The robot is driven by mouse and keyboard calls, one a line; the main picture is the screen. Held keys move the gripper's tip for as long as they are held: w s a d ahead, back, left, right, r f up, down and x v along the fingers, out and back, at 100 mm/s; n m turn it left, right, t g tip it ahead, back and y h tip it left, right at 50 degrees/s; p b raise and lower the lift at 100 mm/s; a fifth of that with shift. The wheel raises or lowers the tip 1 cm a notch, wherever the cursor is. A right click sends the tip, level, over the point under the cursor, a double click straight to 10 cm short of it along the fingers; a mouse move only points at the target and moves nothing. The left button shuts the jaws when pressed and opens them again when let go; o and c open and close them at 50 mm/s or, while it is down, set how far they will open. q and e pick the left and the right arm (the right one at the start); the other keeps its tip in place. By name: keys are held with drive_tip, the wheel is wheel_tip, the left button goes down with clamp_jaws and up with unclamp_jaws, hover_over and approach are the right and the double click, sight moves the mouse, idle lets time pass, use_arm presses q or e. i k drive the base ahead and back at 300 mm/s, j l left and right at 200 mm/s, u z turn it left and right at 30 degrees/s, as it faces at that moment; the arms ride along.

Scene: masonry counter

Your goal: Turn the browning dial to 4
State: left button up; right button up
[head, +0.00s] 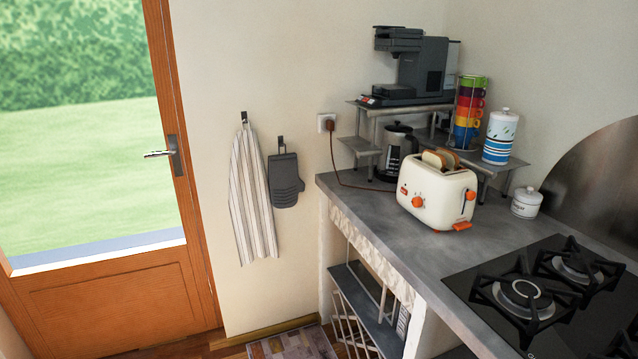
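A cream toaster (432,199) stands on the grey counter, with slices of bread (441,159) sticking out of its top. A round orange knob (417,202) is on its front face and another orange knob (470,195) is on its right end. An orange tab (462,226) sticks out low near the right corner. Dial markings are too small to read, so I cannot tell which knob is the browning dial or its setting. Neither of my grippers is in view.
The grey counter (385,222) is clear in front of the toaster. A black gas hob (545,295) lies to the right. A white lidded jar (526,202), a kettle (396,150) and a metal shelf (357,146) with a coffee machine (410,67) stand near the toaster.

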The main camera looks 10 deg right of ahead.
sight(417, 201)
drive_tip(key=i+j, duration=0.1)
drive_tip(key=i, duration=0.55)
drive_tip(key=i+j+u, duration=0.1)
drive_tip(key=i, duration=0.5)
drive_tip(key=i+j+z, duration=0.1)
drive_tip(key=i+z, duration=0.2)
drive_tip(key=z, duration=0.15)
drive_tip(key=i+j+z, duration=0.15)
drive_tip(key=z, duration=0.35)
drive_tip(key=i+j+z, duration=0.45)
drive_tip(key=k+l, duration=0.1)
